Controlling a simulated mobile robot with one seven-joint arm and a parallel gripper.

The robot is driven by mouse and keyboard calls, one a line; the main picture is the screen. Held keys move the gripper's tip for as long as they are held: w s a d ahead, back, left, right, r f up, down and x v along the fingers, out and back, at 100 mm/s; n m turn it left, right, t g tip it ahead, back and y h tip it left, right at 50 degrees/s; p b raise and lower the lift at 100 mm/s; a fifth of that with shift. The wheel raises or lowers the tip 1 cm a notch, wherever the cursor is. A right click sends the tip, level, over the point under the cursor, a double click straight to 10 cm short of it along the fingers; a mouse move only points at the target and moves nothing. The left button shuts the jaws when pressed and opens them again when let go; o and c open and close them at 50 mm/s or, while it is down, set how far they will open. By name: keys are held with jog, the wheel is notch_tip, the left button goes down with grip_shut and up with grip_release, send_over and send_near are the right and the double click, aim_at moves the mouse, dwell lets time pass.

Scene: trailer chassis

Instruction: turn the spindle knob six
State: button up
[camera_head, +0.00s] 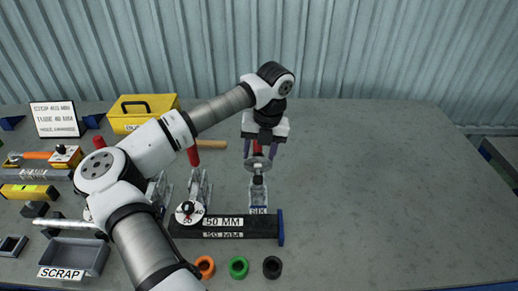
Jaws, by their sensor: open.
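My gripper (260,150) points down near the middle of the bench, its two fingers apart. A red part (257,147) shows between the fingers. Below it is a grey disc (259,164) on an upright clear-grey fixture (258,188) with a label reading SIX (259,211) at its foot. The fixture stands at the dark bar marked 50 MM (223,223). Whether the fingers touch the red part or the disc, I cannot tell. The spindle knob itself is too small to make out for certain.
A similar fixture with a round dial (189,212) stands left of it. Orange (205,266), green (238,267) and black (272,267) rings lie in front. A grey SCRAP tray (76,257) and a yellow toolbox (142,110) are at left. The bench's right side is clear.

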jog(key=shift+f, duration=0.4)
jog(key=shift+c, duration=0.2)
jog(key=c, duration=0.9)
jog(key=shift+a+f+h+b, duration=0.15)
jog(key=shift+h+b, duration=0.15)
jog(key=shift+b, duration=0.25)
jog(key=h+b, duration=0.1)
jog(key=b, duration=0.1)
jog(key=shift+a+f+h+b, duration=0.15)
jog(key=shift+h+b, duration=0.2)
jog(key=shift+h, duration=0.05)
jog(key=h+b, duration=0.2)
jog(key=m+h+b, duration=0.1)
jog(key=shift+a+h+b, duration=0.25)
jog(key=shift+h+b, duration=0.05)
jog(key=shift+b, duration=0.1)
jog(key=h+b, duration=0.3)
jog(key=h, duration=0.1)
jog(key=shift+w+a+f+m+b, duration=0.1)
jog(key=shift+a+m+b, duration=0.2)
jog(key=shift+m, duration=0.1)
jog(key=shift+m+g+h+b, duration=0.3)
jog(key=shift+g+h+b, duration=0.2)
jog(key=shift+h+b, duration=0.85)
jog(key=shift+h, duration=0.35)
